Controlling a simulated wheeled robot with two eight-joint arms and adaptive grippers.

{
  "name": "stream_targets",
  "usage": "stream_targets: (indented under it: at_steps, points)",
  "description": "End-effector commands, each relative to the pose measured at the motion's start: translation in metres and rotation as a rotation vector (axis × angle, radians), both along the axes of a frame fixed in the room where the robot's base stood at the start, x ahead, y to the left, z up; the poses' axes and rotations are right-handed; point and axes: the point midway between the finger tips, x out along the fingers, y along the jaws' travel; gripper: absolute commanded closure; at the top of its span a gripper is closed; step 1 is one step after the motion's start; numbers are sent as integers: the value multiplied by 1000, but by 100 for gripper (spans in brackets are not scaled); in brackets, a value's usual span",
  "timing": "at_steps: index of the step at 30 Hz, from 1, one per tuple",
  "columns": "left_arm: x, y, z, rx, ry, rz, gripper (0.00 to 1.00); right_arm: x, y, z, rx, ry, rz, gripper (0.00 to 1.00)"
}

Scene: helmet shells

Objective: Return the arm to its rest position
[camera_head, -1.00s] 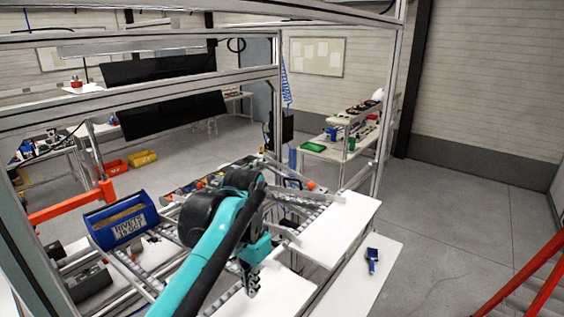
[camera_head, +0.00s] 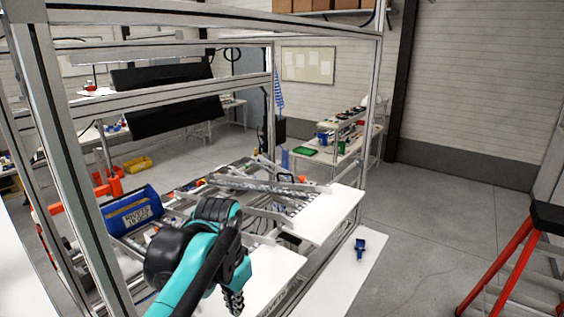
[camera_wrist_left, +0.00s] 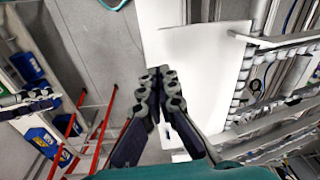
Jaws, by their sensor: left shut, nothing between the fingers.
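My left arm, teal and black, comes in from the bottom of the head view. Its gripper (camera_head: 235,302) hangs down at the end, in front of the white table top (camera_head: 270,268). In the left wrist view the two dark fingers (camera_wrist_left: 158,88) are together with nothing between them, in front of a white board (camera_wrist_left: 200,62). No helmet shell can be made out in the grip. My right gripper does not show in either view.
A metal frame (camera_head: 200,90) surrounds the workstation. A blue bin (camera_head: 130,212) stands left of the arm. A small blue tool (camera_head: 360,247) lies on the white lower shelf (camera_head: 345,275). A red ladder (camera_head: 505,262) stands at right. The grey floor (camera_head: 425,225) between is open.

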Motion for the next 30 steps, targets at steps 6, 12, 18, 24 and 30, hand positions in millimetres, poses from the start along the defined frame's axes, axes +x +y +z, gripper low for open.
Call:
stream_targets:
  at_steps: [6,12,18,24,30]
  points:
    - [-21,20,-19,-28,-101,108,100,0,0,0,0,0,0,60]
    - [-48,43,-50,-68,-237,246,100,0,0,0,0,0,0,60]
    - [-76,65,-88,-123,-389,397,100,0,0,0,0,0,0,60]
    - [-98,80,-125,-172,-514,514,100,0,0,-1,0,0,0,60]
    - [-95,78,-174,-169,-505,504,100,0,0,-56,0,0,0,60]
